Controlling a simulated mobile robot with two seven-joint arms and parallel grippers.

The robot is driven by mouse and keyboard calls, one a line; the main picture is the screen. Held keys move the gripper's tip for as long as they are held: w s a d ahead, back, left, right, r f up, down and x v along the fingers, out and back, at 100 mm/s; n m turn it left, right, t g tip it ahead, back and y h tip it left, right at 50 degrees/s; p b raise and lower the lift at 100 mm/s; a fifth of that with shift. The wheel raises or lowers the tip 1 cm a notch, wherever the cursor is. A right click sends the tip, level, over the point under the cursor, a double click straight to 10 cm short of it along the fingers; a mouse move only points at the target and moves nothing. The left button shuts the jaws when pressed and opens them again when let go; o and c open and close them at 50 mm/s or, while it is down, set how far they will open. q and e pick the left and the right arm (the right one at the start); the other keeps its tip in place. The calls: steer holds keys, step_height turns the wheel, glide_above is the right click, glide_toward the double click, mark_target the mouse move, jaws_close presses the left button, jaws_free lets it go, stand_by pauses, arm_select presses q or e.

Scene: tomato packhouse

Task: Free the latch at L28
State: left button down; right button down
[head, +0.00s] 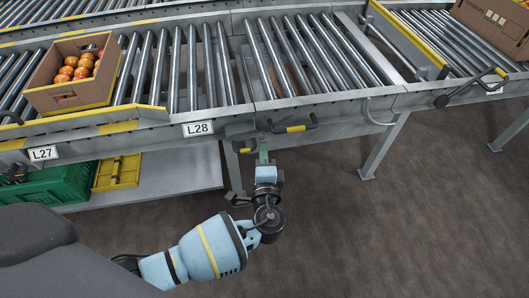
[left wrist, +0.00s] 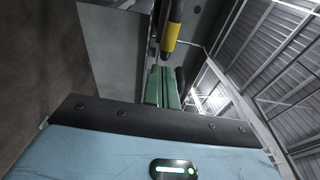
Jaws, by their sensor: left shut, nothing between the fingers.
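The L28 label (head: 198,128) is on the conveyor's front rail. Right of it is a dark latch block (head: 239,130), with a small yellow-marked part (head: 245,150) below it. Further right is a black handle with a yellow band (head: 294,128). My left gripper (head: 263,150) is below the rail, between these two, its green fingers pointing up. In the left wrist view the fingers (left wrist: 162,88) are shut together with nothing between them. A black bar with a yellow band (left wrist: 170,38) stands just beyond the tips; contact cannot be told. My right gripper is out of view.
A cardboard box of tomatoes (head: 42,98) sits on the rollers at left, above the L27 label (head: 43,153). A green crate (head: 48,186) and yellow tray (head: 117,172) are on the lower shelf. A conveyor leg (head: 383,148) stands at right; the floor in front is clear.

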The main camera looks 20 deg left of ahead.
arm_select(q)
steer(key=s+a, duration=0.1)
steer(key=s+a+p, duration=0.1)
steer(key=a, duration=0.1)
steer(key=shift+s+a, duration=0.15)
steer(key=shift+a, duration=0.1)
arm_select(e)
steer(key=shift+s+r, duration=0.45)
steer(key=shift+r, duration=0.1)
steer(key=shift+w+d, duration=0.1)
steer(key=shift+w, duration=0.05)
